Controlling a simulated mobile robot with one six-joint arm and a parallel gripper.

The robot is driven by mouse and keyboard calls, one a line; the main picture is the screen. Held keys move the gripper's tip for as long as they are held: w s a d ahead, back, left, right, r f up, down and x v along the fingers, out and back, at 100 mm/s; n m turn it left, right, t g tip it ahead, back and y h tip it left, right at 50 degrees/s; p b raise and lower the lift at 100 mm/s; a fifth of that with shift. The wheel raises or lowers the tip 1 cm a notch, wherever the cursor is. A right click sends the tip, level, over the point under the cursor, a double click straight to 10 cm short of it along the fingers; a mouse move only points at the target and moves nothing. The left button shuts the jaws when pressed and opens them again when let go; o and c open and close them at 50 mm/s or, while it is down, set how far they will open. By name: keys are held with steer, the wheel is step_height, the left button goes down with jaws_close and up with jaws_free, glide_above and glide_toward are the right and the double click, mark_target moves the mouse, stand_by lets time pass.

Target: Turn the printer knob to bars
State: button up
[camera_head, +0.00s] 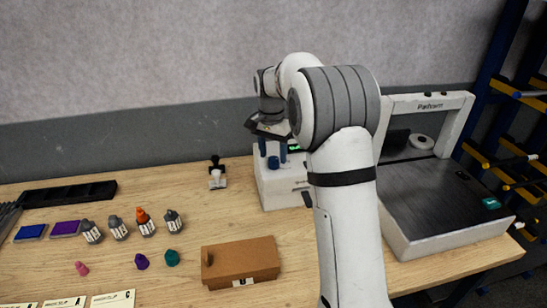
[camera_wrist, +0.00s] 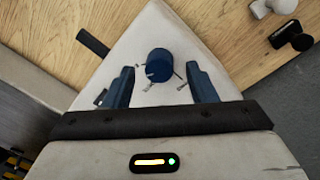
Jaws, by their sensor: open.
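The printer (camera_head: 272,188) is a pale box standing on the wooden table, partly hidden behind my arm. Its blue round knob (camera_wrist: 159,65) sits on the pale top face, with short dark marks around it. The marks are too small to read, so I cannot tell which setting the knob points at. My gripper (camera_wrist: 160,72) is open, its two blue fingers on either side of the knob with a visible gap on each side. In the head view my gripper (camera_head: 272,150) hangs over the printer top, and the knob (camera_head: 273,162) shows between the fingers.
A black-and-white hand stamp (camera_head: 217,178) stands left of the printer. A larger machine with an arch (camera_head: 430,105) stands to the right. Bare table lies between box and printer.

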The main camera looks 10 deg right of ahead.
mark_target(273, 159)
step_height(273, 159, up, 6)
steer(key=shift+w+a+f, duration=0.1)
stand_by(0.4)
steer(key=shift+s+r, duration=0.25)
steer(key=shift+s, duration=0.1)
steer(key=s+r+n+t, duration=0.2)
steer(key=s+r+n, duration=0.15)
steer(key=s, duration=1.15)
steer(key=s+f+n, duration=0.2)
steer(key=s+f, duration=0.1)
steer(key=s, duration=0.6)
steer(key=s+d+f+n+t, duration=0.1)
steer(key=s+f+n, duration=0.2)
steer(key=s, duration=0.6)
steer(key=shift+f, duration=0.45)
steer(key=shift+s, duration=0.1)
steer(key=shift+c, duration=0.4)
